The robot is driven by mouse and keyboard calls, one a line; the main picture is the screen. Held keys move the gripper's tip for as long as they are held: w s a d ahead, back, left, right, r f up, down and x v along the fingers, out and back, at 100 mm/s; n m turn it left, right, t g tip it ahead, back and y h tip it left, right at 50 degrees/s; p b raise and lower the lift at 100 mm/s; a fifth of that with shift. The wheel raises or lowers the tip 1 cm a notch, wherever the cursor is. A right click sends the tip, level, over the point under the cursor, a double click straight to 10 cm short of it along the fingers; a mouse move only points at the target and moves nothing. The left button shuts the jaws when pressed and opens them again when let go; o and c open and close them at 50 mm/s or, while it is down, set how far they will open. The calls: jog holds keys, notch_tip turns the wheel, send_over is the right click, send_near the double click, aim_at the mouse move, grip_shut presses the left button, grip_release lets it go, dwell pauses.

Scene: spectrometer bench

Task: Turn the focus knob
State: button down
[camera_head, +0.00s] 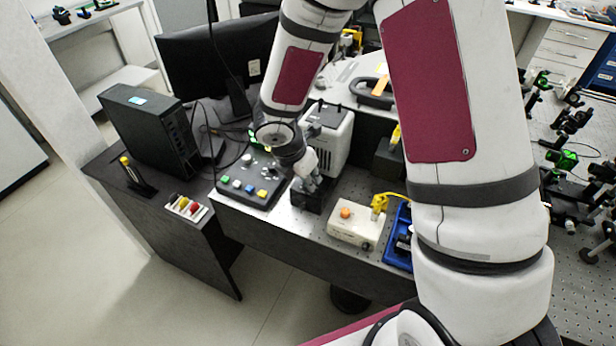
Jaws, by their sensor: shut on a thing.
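My gripper (310,184) is at the front of the white instrument (338,140), low over a dark block (302,203) on the bench edge. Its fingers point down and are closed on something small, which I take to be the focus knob. The knob itself is hidden by the fingers and too small to make out. My arm comes down from the top of the picture and covers part of the instrument.
A control box (240,188) with coloured buttons lies left of my gripper. A white box with an orange button (346,212) and a blue tray (399,240) are to the right. A monitor (205,65) and black computer (150,130) stand behind left.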

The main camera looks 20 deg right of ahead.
jog(key=c, duration=1.5)
grip_release()
jog(key=shift+r, duration=0.15)
jog(key=v, duration=1.1)
jog(key=shift+a+r, duration=0.15)
jog(key=shift+r, duration=0.2)
